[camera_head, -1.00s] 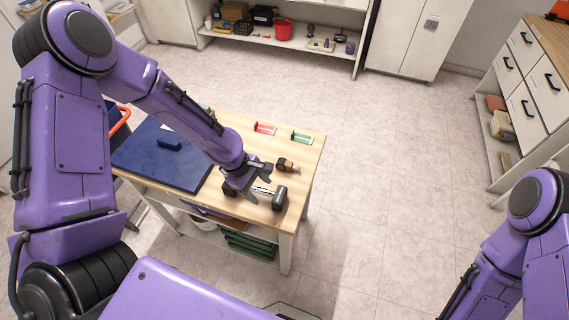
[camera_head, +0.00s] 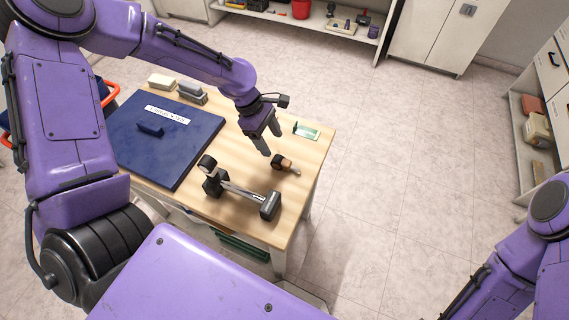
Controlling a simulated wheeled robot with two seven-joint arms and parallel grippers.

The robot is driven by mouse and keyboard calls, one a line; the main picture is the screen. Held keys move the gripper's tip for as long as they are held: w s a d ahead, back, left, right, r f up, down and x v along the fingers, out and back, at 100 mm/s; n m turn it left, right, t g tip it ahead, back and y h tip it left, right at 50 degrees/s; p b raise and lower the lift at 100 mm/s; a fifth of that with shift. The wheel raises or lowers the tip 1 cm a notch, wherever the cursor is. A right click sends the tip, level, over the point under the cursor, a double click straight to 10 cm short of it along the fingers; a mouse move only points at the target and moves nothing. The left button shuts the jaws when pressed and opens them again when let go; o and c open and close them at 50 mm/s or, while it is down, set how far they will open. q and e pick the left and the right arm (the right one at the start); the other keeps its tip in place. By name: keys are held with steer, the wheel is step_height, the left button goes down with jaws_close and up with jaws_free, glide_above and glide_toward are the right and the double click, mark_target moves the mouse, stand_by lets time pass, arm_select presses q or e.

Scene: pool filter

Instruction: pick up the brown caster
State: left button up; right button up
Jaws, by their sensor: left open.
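A small caster with a dark wheel and a brown body (camera_head: 286,165) lies on the wooden table, near its right edge. My left gripper (camera_head: 272,144) is open and empty, pointing down above the table. In the picture its fingertips are just above and to the left of the caster; they look apart from it, though the exact height gap is hard to tell. My right arm shows at the lower right, but its gripper is out of view.
A dark tool with a metal bar (camera_head: 240,192) lies in front of the caster. A green bracket (camera_head: 306,131) stands behind it.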

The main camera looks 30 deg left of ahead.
mark_target(282, 160)
arm_select(q)
steer(key=x, duration=0.4)
steer(key=shift+w+f, duration=0.2)
steer(key=shift+f, duration=0.15)
steer(key=x, duration=0.2)
steer(key=p+x, duration=0.1)
steer(key=x, duration=0.1)
steer(key=shift+s+d+f, duration=0.1)
steer(key=shift+s+f, duration=0.15)
steer(key=shift+w+d+f, duration=0.15)
steer(key=shift+w+f, duration=0.05)
steer(key=shift+f, duration=0.2)
steer(key=shift+s+r, duration=0.1)
steer(key=c, duration=1.1)
